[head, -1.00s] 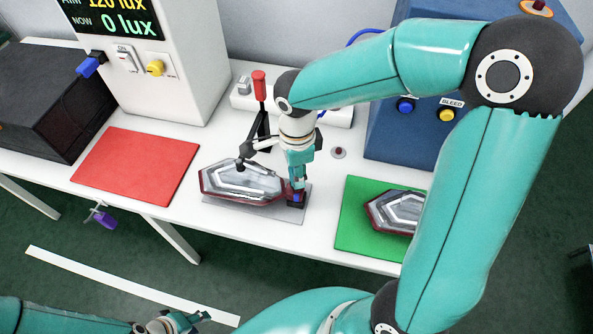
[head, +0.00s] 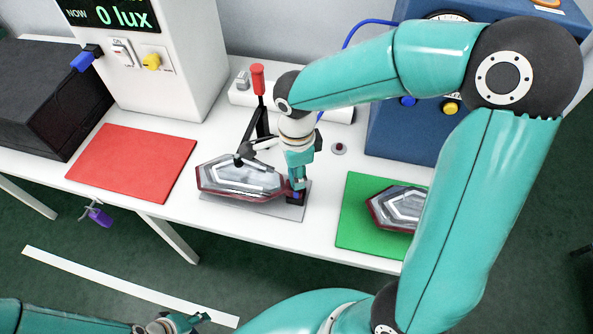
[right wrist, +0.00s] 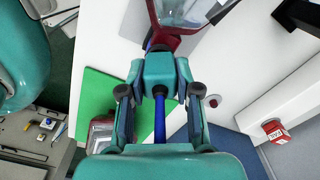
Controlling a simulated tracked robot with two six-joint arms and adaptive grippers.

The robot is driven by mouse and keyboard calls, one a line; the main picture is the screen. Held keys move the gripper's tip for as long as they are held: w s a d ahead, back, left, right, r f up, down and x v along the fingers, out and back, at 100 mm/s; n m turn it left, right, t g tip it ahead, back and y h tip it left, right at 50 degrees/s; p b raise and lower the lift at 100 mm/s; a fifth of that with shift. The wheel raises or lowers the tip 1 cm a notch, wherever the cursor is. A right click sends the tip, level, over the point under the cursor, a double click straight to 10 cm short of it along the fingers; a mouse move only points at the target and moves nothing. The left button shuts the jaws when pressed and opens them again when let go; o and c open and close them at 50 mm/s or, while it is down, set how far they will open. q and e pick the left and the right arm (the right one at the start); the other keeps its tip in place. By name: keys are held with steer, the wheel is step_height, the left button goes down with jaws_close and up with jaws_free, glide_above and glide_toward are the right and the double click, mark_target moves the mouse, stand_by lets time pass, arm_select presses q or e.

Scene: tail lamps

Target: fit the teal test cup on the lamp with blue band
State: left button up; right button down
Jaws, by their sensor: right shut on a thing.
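A dark red and clear lamp (head: 240,177) lies on a grey plate (head: 262,210) under a black clamp with a red handle (head: 258,80). A small blue part (right wrist: 149,45) shows at its end in the right wrist view. My right gripper (right wrist: 160,88) is shut on the teal test cup (right wrist: 158,68), which is at that lamp end; I cannot tell how far it sits over it. In the head view my right gripper (head: 298,172) points down there. A second lamp (head: 396,208) lies on the green mat, partly behind my arm. My left gripper (head: 182,323) is low, away from the table.
The red mat (head: 132,162) is empty. A white meter box (head: 155,50) reads 0 lux. A blue box (head: 400,130) stands behind the green mat (head: 352,225). A blue cable (right wrist: 160,120) runs from the cup. A purple item (head: 98,215) hangs at the front edge.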

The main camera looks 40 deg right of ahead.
steer(key=c, duration=0.7)
jaws_free()
step_height(320, 180, up, 12)
steer(key=shift+f, duration=0.1)
